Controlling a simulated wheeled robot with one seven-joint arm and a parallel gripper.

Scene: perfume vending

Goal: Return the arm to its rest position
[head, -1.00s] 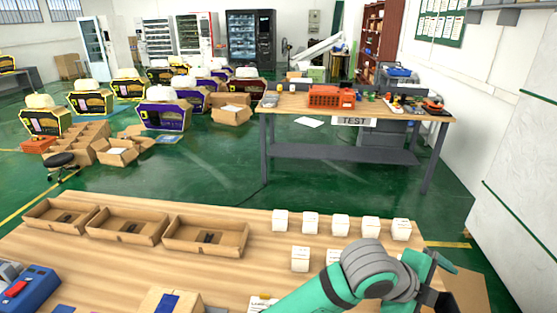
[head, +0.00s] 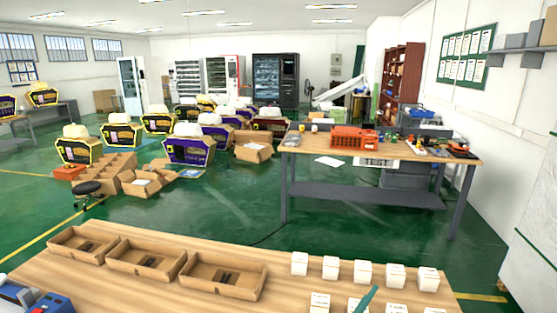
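My arm (head: 367,299) shows only as a small green tip at the bottom edge of the head view, among the white boxes. Several small white boxes (head: 332,268) stand in rows on the right part of the wooden table (head: 90,281). The arm tip overlaps the front row in the picture; I cannot tell whether it touches a box.
Three open cardboard trays (head: 222,276) sit on the table's left half. A blue device (head: 42,303) is at the lower left corner. Beyond is clear green floor (head: 200,217) and a workbench (head: 364,196) with a red crate (head: 354,138).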

